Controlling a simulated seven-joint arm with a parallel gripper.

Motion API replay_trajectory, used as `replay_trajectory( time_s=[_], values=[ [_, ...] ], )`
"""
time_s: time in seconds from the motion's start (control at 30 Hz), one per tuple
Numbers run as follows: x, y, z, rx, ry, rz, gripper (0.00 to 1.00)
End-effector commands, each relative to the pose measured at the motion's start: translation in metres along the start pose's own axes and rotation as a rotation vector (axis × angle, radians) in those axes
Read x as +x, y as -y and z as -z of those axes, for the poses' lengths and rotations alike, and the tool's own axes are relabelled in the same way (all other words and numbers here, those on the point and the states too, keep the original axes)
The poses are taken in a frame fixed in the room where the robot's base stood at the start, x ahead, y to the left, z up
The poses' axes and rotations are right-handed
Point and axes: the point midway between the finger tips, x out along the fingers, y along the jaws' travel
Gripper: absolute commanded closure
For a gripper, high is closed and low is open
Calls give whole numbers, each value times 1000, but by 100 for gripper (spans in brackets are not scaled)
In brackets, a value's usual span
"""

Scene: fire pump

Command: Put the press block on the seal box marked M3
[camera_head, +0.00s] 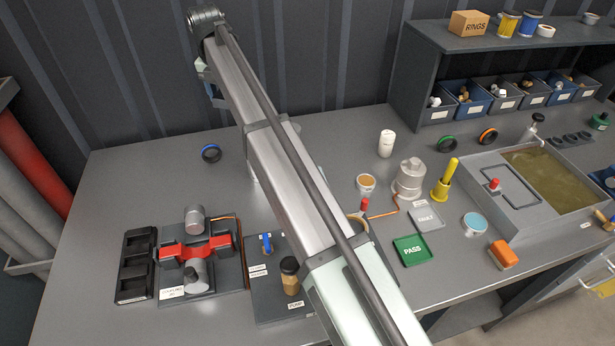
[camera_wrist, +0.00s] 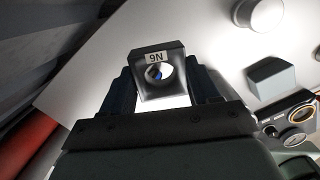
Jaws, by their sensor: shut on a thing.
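In the wrist view my gripper (camera_wrist: 163,90) is shut on a dark square block (camera_wrist: 174,91) with a round hole and a white label. The label looks like 9N, perhaps N6 upside down. Something blue shows through the hole. I cannot tell whether this block is the press block. I can read no M3 mark in either view. In the head view my arm crosses the middle and my gripper is not visible.
In the head view, a red-clamped fixture (camera_head: 196,247) and a black slotted tray (camera_head: 135,266) stand at the left of the bench (camera_head: 120,190). A green PASS tray (camera_head: 411,250), a grey FAULT tray (camera_head: 427,217) and a water tank (camera_head: 540,220) are at the right.

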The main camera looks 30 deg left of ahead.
Motion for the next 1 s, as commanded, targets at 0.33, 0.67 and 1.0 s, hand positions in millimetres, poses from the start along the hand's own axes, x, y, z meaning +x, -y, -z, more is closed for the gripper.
replay_trajectory(
  time_s=[0.33,0.67,1.0],
  values=[
    [-20,156,17,129,2,14,97],
    [-17,245,108,90,0,11,97],
    [-11,256,135,-54,0,-7,97]
  ],
)
